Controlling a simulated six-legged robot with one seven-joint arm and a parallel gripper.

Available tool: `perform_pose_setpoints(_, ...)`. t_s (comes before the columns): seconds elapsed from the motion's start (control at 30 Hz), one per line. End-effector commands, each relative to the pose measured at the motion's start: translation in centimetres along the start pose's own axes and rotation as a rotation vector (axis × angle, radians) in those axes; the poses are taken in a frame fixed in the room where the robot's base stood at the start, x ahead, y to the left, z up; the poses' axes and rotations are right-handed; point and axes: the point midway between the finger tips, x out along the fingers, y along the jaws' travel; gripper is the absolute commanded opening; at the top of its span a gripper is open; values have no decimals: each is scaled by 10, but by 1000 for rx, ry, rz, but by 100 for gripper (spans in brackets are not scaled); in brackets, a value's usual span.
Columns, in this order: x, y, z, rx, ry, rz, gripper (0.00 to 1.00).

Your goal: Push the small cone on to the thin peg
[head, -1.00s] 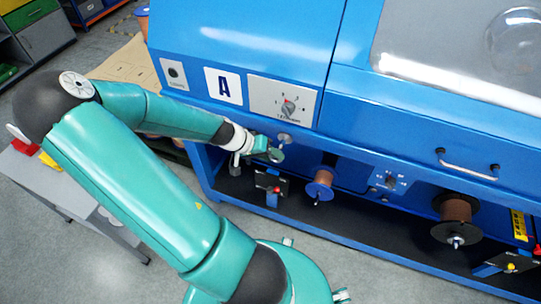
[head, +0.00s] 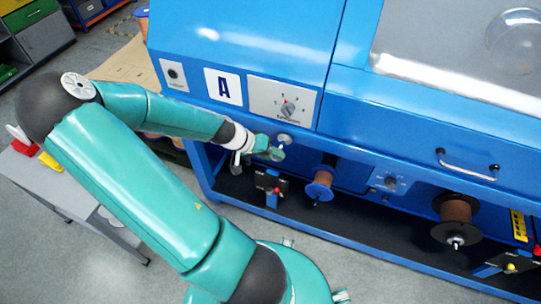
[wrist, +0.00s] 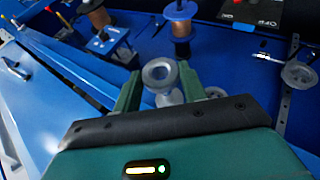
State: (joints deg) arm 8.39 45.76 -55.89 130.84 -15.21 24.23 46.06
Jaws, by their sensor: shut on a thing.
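My gripper (wrist: 160,90) is shut on a small pale grey cone (wrist: 159,72) in the wrist view, its round, hollow-centred end showing between the two green fingers. In the head view, my gripper (head: 268,152) is close to the front of the blue machine, just below the dial panel. A thin rod with a pale tip (wrist: 266,57) sticks out at the right of the wrist view, apart from the cone; I cannot tell whether it is the thin peg. Whatever lies behind the cone is hidden.
A grey pulley wheel (wrist: 299,73) is at the right of the wrist view. In the head view, a copper-coloured spool (head: 323,182) and a darker spool (head: 456,215) hang to the right of my gripper. A small black box (head: 270,188) with a red knob is below.

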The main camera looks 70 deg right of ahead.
Motion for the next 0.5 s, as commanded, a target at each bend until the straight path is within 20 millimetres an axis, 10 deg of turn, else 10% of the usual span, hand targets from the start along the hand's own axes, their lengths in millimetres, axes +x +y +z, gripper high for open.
perform_pose_setpoints(0.5, 7, 1, -16, 1, 0, 1, 17)
